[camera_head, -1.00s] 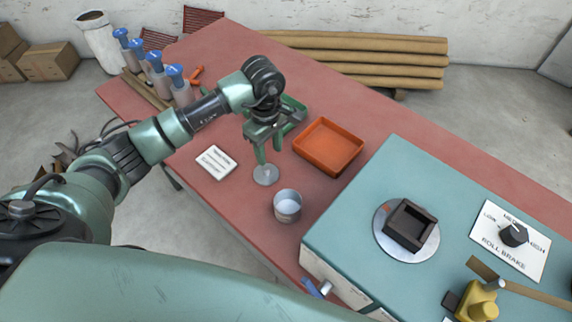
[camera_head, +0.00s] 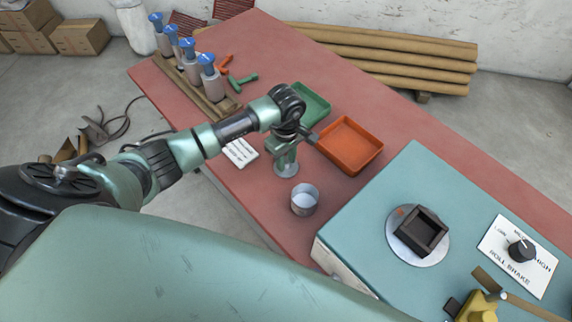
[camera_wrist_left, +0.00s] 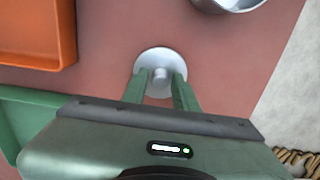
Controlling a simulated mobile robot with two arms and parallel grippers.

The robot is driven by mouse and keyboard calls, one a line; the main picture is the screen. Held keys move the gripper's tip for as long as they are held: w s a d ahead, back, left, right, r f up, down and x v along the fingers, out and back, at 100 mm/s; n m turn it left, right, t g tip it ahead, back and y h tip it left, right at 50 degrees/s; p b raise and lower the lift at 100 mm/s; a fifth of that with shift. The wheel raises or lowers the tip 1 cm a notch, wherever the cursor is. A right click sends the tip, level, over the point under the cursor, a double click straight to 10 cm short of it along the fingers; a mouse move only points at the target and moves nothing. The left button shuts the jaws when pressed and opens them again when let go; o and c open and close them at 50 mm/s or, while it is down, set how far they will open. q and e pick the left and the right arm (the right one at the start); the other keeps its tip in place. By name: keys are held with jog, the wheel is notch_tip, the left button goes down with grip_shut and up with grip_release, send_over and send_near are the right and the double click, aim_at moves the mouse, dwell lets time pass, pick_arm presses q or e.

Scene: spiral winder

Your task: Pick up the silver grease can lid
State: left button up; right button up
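The silver grease can lid (camera_head: 287,171) is a round disc on the red table. In the left wrist view the lid (camera_wrist_left: 160,54) has a small raised knob at its middle. My left gripper (camera_head: 286,160) points down over the lid and partly hides it in the head view. In the wrist view the left gripper (camera_wrist_left: 160,77) is open, with one finger on each side of the knob and a gap between. I cannot tell whether the fingertips touch the lid. The open grease can (camera_head: 304,199) stands in front of the lid. My right gripper is out of view.
An orange tray (camera_head: 349,145) lies right of the gripper and a green tray (camera_head: 312,104) behind it. A white card (camera_head: 240,153) is on the left. The teal machine (camera_head: 350,225) stands at the right. Several blue-topped bottles (camera_head: 209,77) are at the back left.

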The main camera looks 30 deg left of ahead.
pick_arm(q)
grip_shut()
jog(key=shift+r, duration=0.1)
